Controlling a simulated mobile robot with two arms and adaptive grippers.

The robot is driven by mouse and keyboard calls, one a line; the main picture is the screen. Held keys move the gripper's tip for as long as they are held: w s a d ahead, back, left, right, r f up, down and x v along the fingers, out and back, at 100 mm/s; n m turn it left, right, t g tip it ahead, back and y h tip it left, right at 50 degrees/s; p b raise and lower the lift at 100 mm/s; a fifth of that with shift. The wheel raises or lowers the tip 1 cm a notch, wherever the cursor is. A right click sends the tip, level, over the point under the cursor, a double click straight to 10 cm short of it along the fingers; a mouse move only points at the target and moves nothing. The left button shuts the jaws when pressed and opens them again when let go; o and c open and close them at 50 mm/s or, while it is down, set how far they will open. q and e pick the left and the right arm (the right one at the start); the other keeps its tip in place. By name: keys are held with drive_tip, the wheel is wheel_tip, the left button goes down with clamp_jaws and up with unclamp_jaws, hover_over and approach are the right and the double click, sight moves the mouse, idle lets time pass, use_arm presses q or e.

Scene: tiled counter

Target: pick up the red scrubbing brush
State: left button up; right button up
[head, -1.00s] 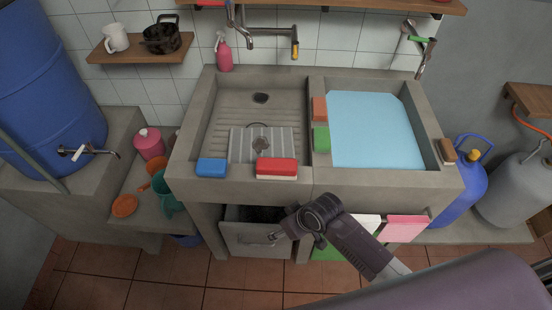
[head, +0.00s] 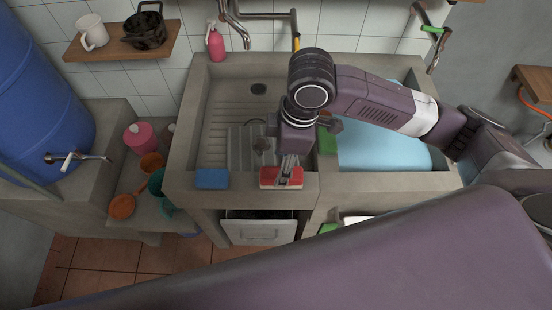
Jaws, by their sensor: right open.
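The red scrubbing brush (head: 267,178) is a red block with a pale lower side, lying on the front ledge of the concrete sink. My right gripper (head: 287,178) reaches down from above, with its fingers over the middle of the brush and hiding part of it. The gripper is open. I cannot tell whether the fingers touch the brush or straddle it. My left gripper is not in view.
A blue block (head: 212,179) lies on the ledge left of the brush. A green block (head: 327,141) sits on the divider beside the water basin (head: 375,155). A ribbed board (head: 240,147) lies in the left basin. A large purple part of mine fills the foreground.

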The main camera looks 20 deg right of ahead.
drive_tip(key=shift+w+d+r, duration=0.15)
drive_tip(key=shift+w+d, duration=0.3)
drive_tip(key=shift+w, duration=0.05)
drive_tip(key=shift+w+d+f, duration=0.1)
drive_tip(key=shift+f, duration=0.1)
drive_tip(key=f, duration=0.1)
drive_tip(key=f+p, duration=0.1)
drive_tip(key=f, duration=0.1)
drive_tip(key=shift+s+f, duration=0.25)
drive_tip(key=shift+s, duration=0.15)
drive_tip(key=f, duration=0.3)
drive_tip(key=shift+w+a+f, duration=0.25)
drive_tip(key=shift+f, duration=0.05)
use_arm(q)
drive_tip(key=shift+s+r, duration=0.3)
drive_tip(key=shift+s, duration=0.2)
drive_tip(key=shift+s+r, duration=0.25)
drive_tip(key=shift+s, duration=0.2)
use_arm(e)
drive_tip(key=c, duration=1.3)
